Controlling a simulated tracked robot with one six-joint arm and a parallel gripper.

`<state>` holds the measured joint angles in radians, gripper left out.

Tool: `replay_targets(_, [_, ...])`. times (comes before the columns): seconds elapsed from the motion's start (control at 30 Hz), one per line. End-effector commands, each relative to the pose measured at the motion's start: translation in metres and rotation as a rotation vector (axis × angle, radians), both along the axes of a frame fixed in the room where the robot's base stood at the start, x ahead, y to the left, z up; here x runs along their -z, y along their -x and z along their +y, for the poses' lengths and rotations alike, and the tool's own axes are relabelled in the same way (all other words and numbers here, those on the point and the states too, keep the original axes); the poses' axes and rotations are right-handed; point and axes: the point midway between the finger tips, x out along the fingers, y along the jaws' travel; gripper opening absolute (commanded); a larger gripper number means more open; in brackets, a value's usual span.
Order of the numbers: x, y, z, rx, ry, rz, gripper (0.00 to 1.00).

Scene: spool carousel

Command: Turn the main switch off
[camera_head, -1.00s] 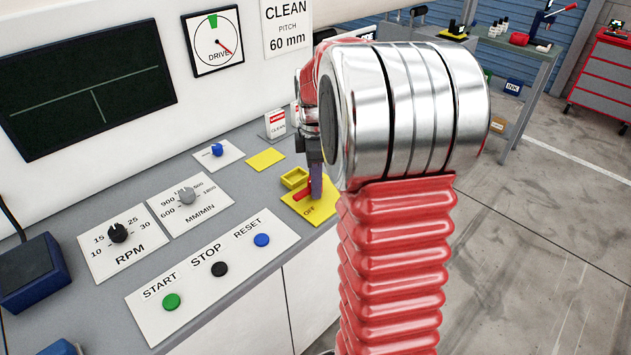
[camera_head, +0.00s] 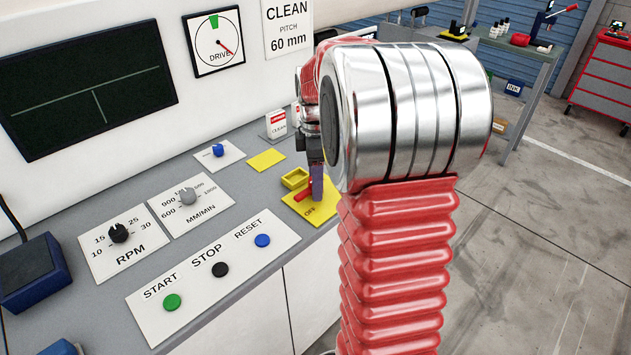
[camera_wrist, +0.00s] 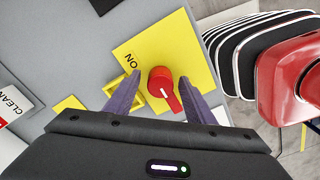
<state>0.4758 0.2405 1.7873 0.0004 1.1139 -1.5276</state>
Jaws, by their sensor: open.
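The main switch is a red rotary knob (camera_wrist: 161,84) on a yellow plate (camera_wrist: 190,55) in the wrist view. Its handle, with a white line, points down and slightly right, between my fingers. The plate carries the word ON left of the knob. My gripper (camera_wrist: 158,103) is open, one purple finger on each side of the handle; I cannot tell whether either touches it. In the head view the red handle (camera_head: 304,188) shows beside a purple finger (camera_head: 317,185) above the yellow plate (camera_head: 327,205); my arm hides the rest.
The grey console also carries a blue knob (camera_head: 217,150), RPM knob (camera_head: 118,232), MM/MIN knob (camera_head: 187,196) and a panel of START, STOP and RESET buttons (camera_head: 220,269). A CLEAN block (camera_head: 277,124) stands behind.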

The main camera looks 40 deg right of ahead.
Motion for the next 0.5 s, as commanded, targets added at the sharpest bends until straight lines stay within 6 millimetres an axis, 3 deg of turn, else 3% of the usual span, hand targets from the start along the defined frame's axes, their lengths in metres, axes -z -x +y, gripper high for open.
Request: replay_targets(0.5, [-0.079, -0.001, 0.0, 0.0, 0.002, -0.004, 0.49])
